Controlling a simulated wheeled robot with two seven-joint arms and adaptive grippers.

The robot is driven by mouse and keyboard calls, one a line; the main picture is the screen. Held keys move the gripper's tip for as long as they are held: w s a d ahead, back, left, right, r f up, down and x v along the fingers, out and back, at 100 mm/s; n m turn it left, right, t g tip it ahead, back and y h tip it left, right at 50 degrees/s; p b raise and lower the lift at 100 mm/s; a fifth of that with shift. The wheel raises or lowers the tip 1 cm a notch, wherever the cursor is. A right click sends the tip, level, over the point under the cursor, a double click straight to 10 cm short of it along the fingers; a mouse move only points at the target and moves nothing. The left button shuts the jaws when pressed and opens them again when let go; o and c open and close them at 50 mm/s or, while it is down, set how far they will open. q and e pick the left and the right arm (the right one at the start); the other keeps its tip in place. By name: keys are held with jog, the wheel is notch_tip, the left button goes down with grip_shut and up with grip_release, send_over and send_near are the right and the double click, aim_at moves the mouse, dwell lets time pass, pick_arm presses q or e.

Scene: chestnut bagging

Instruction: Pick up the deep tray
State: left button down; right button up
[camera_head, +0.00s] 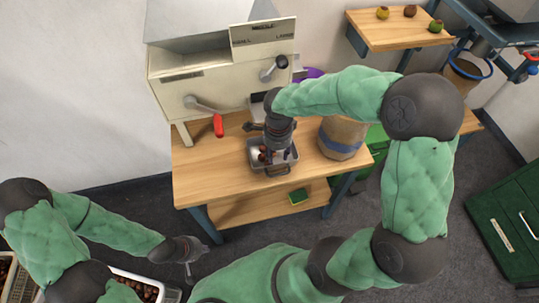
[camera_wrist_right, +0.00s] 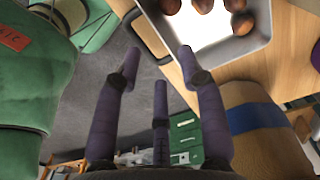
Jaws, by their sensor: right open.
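The deep tray (camera_head: 253,154) is a grey metal tray with a brown handle (camera_head: 277,171) on its near side. It sits on the wooden table below the machine and holds several chestnuts. The tray (camera_wrist_right: 243,46) also shows at the top of the right wrist view. My right gripper (camera_head: 281,153) is over the tray in the head view and partly hides it. In the wrist view its fingers (camera_wrist_right: 158,66) are spread, with nothing between them. My left gripper (camera_head: 190,268) hangs low at the left, away from the table; its finger opening is unclear.
The machine (camera_head: 180,88) with a red-handled lever (camera_head: 218,125) stands behind the tray. A brown sack with a blue band (camera_head: 342,138) stands close right of it. A crate of chestnuts (camera_head: 140,287) is at the lower left. A green cabinet (camera_head: 510,225) is at the right.

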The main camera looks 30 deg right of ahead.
aim_at(276, 165)
notch_tip(276, 165, down, 4)
jog(key=shift+r+b, duration=0.25)
jog(key=shift+b, duration=0.15)
notch_tip(276, 165, down, 5)
jog(key=shift+w+f+b, duration=0.1)
jog(key=shift+b, duration=1.15)
grip_shut()
